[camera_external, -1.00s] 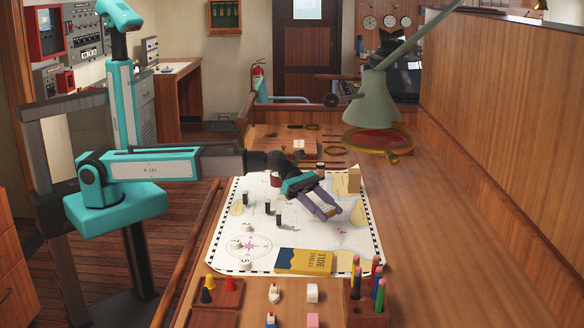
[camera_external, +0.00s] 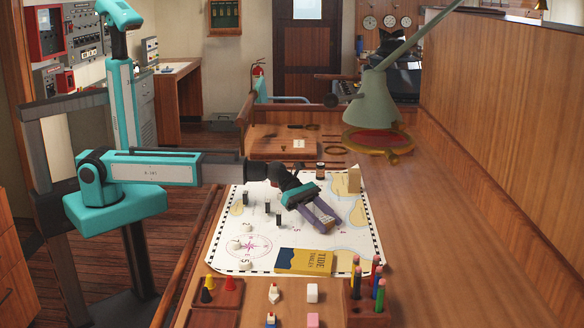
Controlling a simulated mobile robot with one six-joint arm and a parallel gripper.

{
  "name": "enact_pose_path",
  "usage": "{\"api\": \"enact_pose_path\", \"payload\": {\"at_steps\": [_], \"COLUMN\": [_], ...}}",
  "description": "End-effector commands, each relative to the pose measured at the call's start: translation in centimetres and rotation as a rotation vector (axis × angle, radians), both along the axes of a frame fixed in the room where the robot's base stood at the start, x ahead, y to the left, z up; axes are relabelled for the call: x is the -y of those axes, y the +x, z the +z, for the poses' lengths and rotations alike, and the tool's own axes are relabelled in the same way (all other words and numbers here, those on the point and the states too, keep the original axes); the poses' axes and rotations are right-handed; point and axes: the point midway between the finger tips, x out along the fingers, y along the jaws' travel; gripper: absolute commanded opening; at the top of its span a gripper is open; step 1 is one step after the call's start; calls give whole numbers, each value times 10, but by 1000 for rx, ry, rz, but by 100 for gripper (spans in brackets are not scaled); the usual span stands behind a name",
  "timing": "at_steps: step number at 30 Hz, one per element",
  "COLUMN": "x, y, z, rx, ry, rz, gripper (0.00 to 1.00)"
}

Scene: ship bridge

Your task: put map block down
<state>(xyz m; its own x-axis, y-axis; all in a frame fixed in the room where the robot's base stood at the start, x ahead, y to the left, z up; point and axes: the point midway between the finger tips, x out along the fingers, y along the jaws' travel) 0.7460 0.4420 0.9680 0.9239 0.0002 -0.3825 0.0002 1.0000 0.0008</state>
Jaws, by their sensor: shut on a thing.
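My gripper (camera_external: 326,220) is low over the middle right of the white chart (camera_external: 300,240), tilted down and toward the lower right. It is shut on the map block, but the block is mostly hidden between the purple-grey fingers and its shape is unclear. I cannot tell whether it touches the chart.
A yellow and blue tide book (camera_external: 304,262) lies on the near edge of the chart. Several small black and white pieces (camera_external: 267,207) stand on its left half. A pencil holder (camera_external: 364,306) is near right. A green lamp (camera_external: 375,105) overhangs the far right.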

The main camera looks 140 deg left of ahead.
Motion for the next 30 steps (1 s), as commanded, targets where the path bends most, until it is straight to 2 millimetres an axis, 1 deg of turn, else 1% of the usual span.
{"api": "enact_pose_path", "payload": {"at_steps": [10,11,13,14,26,30], "x": [0,0,0,0,0,0], "y": [0,0,0,0,0,-8], "z": [-3,-3,-3,-3,1,3], "rx": [0,0,0,0,0,1], "ry": [0,0,0,0,0,1], "rz": [0,0,0,0,0,2], "gripper": [22,48,60,62,62,62]}}
